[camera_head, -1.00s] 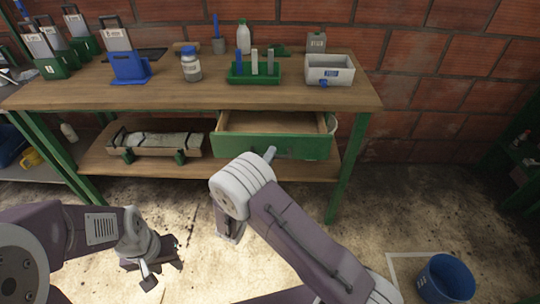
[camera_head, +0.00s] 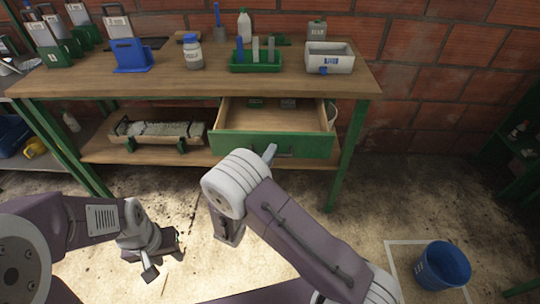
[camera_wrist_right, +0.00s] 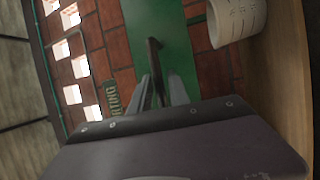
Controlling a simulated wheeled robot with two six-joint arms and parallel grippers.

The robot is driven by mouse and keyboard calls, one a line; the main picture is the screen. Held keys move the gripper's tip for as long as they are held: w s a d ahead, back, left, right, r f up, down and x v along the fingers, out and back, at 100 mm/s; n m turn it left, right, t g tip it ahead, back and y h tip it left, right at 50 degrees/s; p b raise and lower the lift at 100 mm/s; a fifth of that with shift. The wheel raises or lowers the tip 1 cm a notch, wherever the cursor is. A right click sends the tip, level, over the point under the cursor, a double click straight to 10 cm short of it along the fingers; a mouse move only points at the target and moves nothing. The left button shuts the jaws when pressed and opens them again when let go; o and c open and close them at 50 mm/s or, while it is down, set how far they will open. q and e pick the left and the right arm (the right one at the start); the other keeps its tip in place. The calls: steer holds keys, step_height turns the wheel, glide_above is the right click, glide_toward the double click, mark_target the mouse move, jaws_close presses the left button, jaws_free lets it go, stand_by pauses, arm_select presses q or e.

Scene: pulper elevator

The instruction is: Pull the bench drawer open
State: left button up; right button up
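The bench drawer (camera_head: 240,143) has a green front and a pale wooden inside. It stands pulled out under the bench top, its inside showing from above. Its dark handle (camera_head: 285,153) is on the front and also shows in the right wrist view (camera_wrist_right: 153,52). My right gripper (camera_head: 270,153) is at the handle; in the right wrist view its fingers (camera_wrist_right: 160,88) are close together around the dark bar. The fingers' contact is partly hidden by my right arm in the head view. My left gripper (camera_head: 170,248) is low over the floor, away from the drawer; its fingers are unclear.
The wooden bench top (camera_head: 120,85) holds a green rack (camera_head: 255,68), a white bin (camera_head: 329,58) and a jar (camera_head: 193,53). A lower shelf (camera_head: 105,150) holds a tray (camera_head: 155,131). A blue bucket (camera_head: 442,266) stands on the floor at right.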

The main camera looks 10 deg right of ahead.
steer(key=v, duration=0.9)
steer(key=shift+p, duration=0.4)
